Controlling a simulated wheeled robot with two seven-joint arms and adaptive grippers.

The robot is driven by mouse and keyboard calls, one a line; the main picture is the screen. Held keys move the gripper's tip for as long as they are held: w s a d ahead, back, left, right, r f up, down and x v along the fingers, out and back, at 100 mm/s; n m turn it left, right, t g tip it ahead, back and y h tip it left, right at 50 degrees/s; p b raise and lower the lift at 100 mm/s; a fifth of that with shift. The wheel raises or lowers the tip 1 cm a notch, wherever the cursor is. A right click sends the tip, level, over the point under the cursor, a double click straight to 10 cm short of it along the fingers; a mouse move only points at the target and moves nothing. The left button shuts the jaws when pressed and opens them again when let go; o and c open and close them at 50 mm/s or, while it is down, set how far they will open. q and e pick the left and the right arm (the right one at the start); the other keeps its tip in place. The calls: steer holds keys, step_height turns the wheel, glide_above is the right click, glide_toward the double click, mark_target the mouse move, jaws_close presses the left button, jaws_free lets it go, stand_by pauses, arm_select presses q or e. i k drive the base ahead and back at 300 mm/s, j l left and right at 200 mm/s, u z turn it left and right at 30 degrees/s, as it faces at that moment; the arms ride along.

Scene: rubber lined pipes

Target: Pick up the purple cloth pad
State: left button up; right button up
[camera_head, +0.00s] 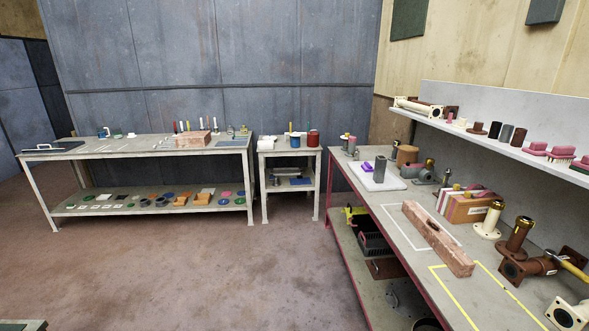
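A small bright purple patch, which looks like the purple cloth pad (367,167), lies on a white board (388,183) at the far end of the right workbench. It is beside a dark grey cylinder (380,169). Neither of my grippers is in view.
The right workbench (385,207) also holds a long worn reddish block (437,238), a box (467,207) and several flanged pipes. A shelf (480,140) runs above it. A long table (100,150) and a small table (290,147) stand at the back. The floor between is clear.

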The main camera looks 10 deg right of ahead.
mark_target(366, 167)
steer(key=i, duration=1.6)
steer(key=i+j+z, duration=0.2)
steer(key=i, duration=0.6)
steer(key=i+j+z, duration=0.15)
steer(key=i+z, duration=0.15)
steer(key=i, duration=0.25)
steer(key=i+j+z, duration=0.25)
steer(key=i, duration=0.25)
